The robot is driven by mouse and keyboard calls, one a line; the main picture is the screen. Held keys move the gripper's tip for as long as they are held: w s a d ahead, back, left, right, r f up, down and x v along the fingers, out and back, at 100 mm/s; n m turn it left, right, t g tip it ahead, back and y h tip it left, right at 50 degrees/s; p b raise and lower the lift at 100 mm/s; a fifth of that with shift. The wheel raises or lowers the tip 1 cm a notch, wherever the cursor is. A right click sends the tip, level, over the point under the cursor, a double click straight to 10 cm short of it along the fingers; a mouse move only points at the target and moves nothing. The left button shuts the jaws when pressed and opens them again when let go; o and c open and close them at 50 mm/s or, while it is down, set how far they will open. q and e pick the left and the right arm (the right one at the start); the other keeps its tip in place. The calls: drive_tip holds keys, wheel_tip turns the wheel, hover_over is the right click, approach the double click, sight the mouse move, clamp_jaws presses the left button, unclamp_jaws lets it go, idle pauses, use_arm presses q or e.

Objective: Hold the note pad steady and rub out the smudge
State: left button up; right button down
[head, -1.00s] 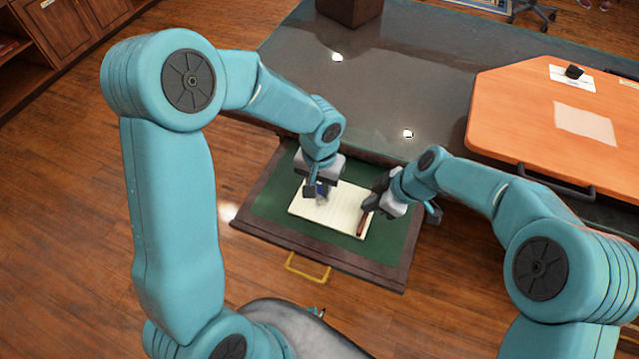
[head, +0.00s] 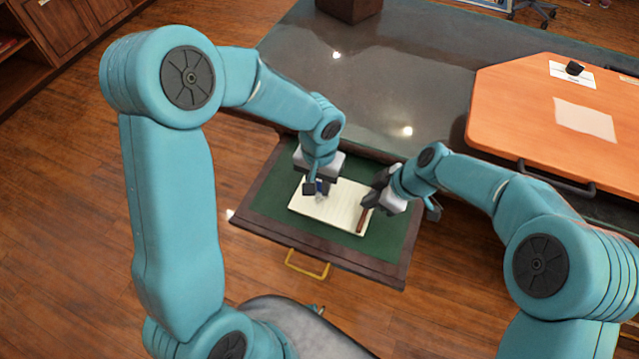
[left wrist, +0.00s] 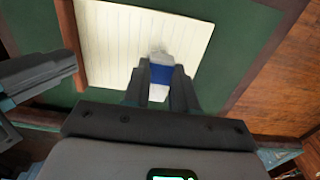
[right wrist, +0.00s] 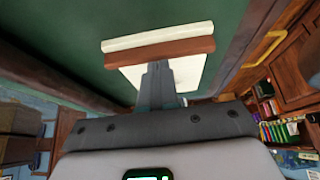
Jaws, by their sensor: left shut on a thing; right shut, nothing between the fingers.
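The note pad (head: 335,211) lies in the open drawer, its cream lined page up and a red-brown strip (head: 361,221) along its right edge. My left gripper (head: 317,189) is shut on a white eraser with a blue sleeve (left wrist: 160,76), over the pad's page. In the left wrist view a faint grey smudge (left wrist: 157,50) shows at the eraser's tip; its full extent is hidden. My right gripper (head: 369,204) is shut and empty at the pad's strip side. In the right wrist view its fingertips (right wrist: 157,66) meet the strip's edge; whether they press is unclear.
The drawer (head: 259,212) has a green lining, dark rims and a yellow handle (head: 306,265). A dark glossy desk top (head: 370,80) lies behind. An orange board (head: 515,110) with papers stands to the right. Green lining is bare around the pad.

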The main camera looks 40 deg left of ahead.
sight(314, 210)
use_arm(q)
drive_tip(key=shift+s, duration=0.1)
drive_tip(key=shift+s+d, duration=0.2)
drive_tip(key=shift+s, duration=0.6)
drive_tip(key=shift+s+d, duration=0.2)
drive_tip(key=shift+s, duration=0.55)
drive_tip(key=shift+f, duration=1.9)
drive_tip(key=shift+w+a+f, duration=0.1)
drive_tip(key=shift+w+a, duration=0.15)
drive_tip(key=shift+w, duration=0.9)
drive_tip(key=shift+w+a+r, duration=0.1)
drive_tip(key=shift+w+a, duration=0.2)
drive_tip(key=shift+w, duration=0.85)
drive_tip(key=shift+w+a+f, duration=0.1)
drive_tip(key=shift+w+a, duration=0.15)
drive_tip(key=shift+w, duration=0.9)
drive_tip(key=shift+s+d+r, duration=0.1)
drive_tip(key=shift+s+d, duration=0.1)
drive_tip(key=shift+s, duration=0.7)
drive_tip(key=shift+s+d+r, duration=0.1)
drive_tip(key=shift+s+d, duration=0.1)
drive_tip(key=shift+s, duration=0.7)
drive_tip(key=shift+s+d+f, duration=0.1)
drive_tip(key=shift+s+d, duration=0.1)
drive_tip(key=shift+s, duration=0.65)
drive_tip(key=shift+s+d+f, duration=0.1)
drive_tip(key=shift+s+d, duration=0.1)
drive_tip(key=shift+s, duration=0.6)
drive_tip(key=shift+r, duration=0.1)
